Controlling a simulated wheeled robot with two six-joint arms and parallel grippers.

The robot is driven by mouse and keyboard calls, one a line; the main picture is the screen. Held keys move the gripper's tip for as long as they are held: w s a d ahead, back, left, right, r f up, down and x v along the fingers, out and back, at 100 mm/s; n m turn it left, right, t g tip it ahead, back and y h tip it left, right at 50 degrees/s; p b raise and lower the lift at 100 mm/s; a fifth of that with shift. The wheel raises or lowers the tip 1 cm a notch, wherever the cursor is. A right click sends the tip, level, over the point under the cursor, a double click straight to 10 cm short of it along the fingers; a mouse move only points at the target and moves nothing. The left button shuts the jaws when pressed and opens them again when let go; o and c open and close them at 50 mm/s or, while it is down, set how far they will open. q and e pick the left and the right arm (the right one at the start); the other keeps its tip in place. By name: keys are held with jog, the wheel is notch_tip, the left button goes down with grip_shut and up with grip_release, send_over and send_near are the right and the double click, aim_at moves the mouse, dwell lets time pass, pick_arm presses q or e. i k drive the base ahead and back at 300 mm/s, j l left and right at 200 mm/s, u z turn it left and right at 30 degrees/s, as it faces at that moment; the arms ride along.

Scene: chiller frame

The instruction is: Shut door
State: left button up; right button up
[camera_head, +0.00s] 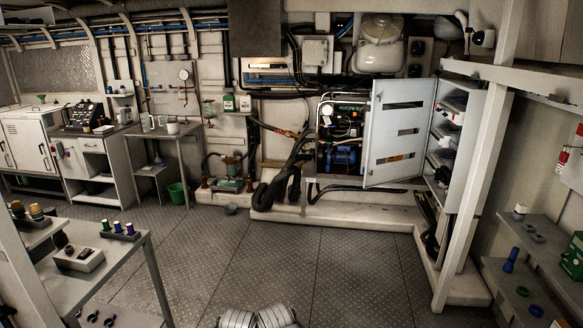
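A light grey metal door (400,115) with three dark horizontal slots stands open in the right middle of the head view. To its left is an open bay of machinery (342,138) with gauges, pipes and a blue part. The door hides the right part of this bay. To its right is an open-fronted cabinet (468,135) with several loaded shelves. I cannot tell for sure which side the hinge is on.
A pale raised plinth (330,212) runs below the machinery, with thick black hoses (284,178) on it. A slanted pale post (472,190) stands right of the door. A workbench (100,265) is at left front, shelves (535,265) at right. The metal floor (310,260) between is clear.

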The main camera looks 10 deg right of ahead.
aim_at(384, 140)
jog(key=i+z, duration=0.25)
jog(key=i, duration=3.35)
jog(key=i+z, duration=0.3)
jog(key=i, duration=0.15)
jog(key=i+j+z, duration=0.15)
jog(key=i+z, duration=0.15)
jog(key=i+j+z, duration=0.3)
jog(key=i, duration=0.2)
jog(key=i+j+z, duration=0.25)
jog(key=z, duration=0.15)
jog(key=i+j+z, duration=0.3)
jog(key=z, duration=0.15)
jog(key=i+j+z, duration=0.15)
jog(key=j+z, duration=0.25)
jog(key=i+j+z, duration=0.1)
jog(key=j+z, duration=0.35)
jog(key=i+j+z, duration=0.1)
jog(key=j+z, duration=0.15)
jog(key=j, duration=0.5)
